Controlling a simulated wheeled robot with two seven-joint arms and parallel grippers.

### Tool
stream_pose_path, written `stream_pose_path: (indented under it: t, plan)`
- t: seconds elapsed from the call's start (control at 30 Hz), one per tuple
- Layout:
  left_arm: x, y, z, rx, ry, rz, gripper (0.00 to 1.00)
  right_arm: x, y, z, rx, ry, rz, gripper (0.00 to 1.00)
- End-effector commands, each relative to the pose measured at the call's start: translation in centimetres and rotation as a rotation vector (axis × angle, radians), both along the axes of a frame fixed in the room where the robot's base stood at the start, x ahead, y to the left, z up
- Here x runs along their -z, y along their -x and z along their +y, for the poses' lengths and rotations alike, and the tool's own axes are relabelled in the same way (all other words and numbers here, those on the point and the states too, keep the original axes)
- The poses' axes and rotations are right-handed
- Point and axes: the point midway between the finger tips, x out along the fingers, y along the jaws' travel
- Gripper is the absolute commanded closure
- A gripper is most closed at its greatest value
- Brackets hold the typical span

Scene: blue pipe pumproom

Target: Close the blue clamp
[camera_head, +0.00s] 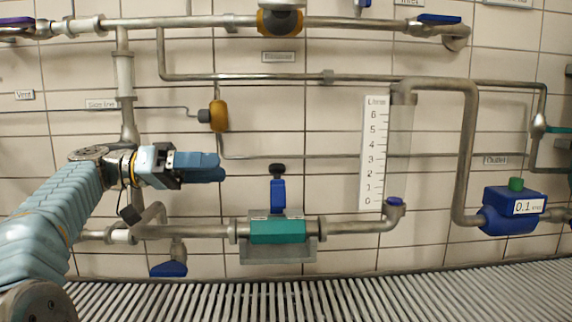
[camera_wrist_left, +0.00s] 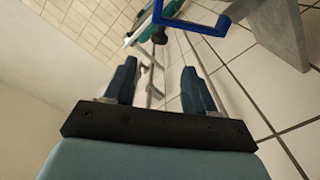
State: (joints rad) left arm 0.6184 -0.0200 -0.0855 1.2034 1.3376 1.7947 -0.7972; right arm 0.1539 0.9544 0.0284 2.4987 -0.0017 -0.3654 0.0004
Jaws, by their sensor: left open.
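The blue clamp (camera_head: 278,193) stands upright above a teal block (camera_head: 278,232) on the lower pipe, with a black knob on its top. In the left wrist view the blue clamp (camera_wrist_left: 203,28) shows at the top as a blue frame beside a grey plate (camera_wrist_left: 280,35). Its black knob (camera_wrist_left: 159,37) shows beyond my fingers. My left gripper (camera_head: 215,167) is to the left of the clamp and about level with its knob. It is open, with nothing between its blue fingers (camera_wrist_left: 158,78), and apart from the clamp. My right gripper does not show.
An orange valve (camera_head: 219,116) hangs just above my left gripper. A white level scale (camera_head: 375,155) and a tall bent pipe (camera_head: 470,150) stand to the clamp's right. A slatted grating (camera_head: 300,300) lies below. The wall between gripper and clamp is clear.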

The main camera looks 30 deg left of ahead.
Motion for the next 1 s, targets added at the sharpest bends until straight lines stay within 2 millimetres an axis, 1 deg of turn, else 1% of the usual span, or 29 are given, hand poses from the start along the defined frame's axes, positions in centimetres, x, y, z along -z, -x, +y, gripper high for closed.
stream_pose_path:
  t: [0.3, 0.5, 0.7, 0.97, 1.0]
  plan:
    - [-0.1, -3.6, -6.1, 0.003, -0.001, 0.001, 0.45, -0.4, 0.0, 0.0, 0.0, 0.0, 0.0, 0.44]
    - [-0.1, -5.5, -9.1, 0.002, 0.0, 0.002, 0.45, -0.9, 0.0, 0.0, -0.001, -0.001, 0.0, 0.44]
    - [0.0, -6.4, -10.5, 0.001, -0.001, 0.001, 0.45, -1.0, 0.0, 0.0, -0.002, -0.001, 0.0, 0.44]
    - [0.1, -6.5, -10.6, 0.0, -0.001, 0.001, 0.45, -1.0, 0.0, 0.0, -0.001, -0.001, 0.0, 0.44]
    - [0.1, -6.5, -10.6, 0.0, -0.001, 0.001, 0.48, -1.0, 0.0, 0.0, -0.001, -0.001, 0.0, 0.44]
